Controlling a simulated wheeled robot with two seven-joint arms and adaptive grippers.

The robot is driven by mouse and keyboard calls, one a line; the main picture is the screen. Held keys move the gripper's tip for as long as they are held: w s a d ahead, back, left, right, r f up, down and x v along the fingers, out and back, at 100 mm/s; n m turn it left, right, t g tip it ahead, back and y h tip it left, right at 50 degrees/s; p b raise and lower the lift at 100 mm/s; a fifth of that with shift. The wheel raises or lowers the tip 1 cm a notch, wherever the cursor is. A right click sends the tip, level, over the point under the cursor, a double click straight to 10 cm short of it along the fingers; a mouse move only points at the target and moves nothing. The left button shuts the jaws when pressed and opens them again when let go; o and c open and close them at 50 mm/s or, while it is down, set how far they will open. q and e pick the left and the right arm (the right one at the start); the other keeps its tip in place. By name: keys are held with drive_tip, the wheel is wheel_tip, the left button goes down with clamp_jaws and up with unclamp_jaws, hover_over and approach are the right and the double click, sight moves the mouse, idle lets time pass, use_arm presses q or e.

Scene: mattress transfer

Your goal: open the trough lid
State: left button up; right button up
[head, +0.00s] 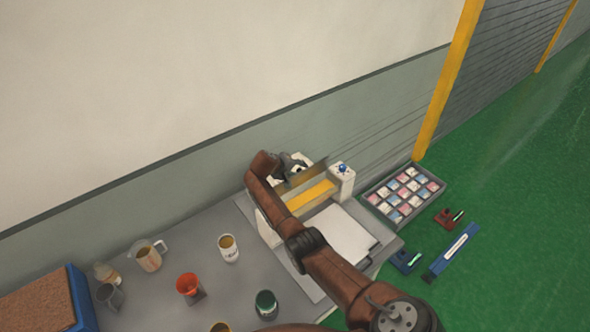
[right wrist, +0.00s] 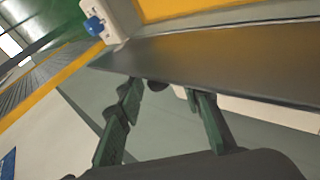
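The trough (head: 312,196) is a pale box with a yellow strip, standing on the grey table by the wall. Its lid (head: 306,178) shows as a thin brownish panel, apparently raised at a tilt behind the strip. In the right wrist view the lid (right wrist: 220,62) is a wide dark panel across the upper part. My right gripper (right wrist: 163,90) has its two dark green fingers spread apart, with the tips close to the lid's near edge. Whether they touch it I cannot tell. In the head view my right gripper (head: 291,166) is partly hidden behind the lid and my arm. My left gripper is out of view.
A white end block with a blue knob (head: 342,170) stands at the trough's right. A tray of coloured pieces (head: 404,193) lies farther right. The wall is close behind the trough.

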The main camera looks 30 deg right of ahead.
drive_tip(key=v, duration=1.2)
drive_tip(key=shift+f, duration=0.1)
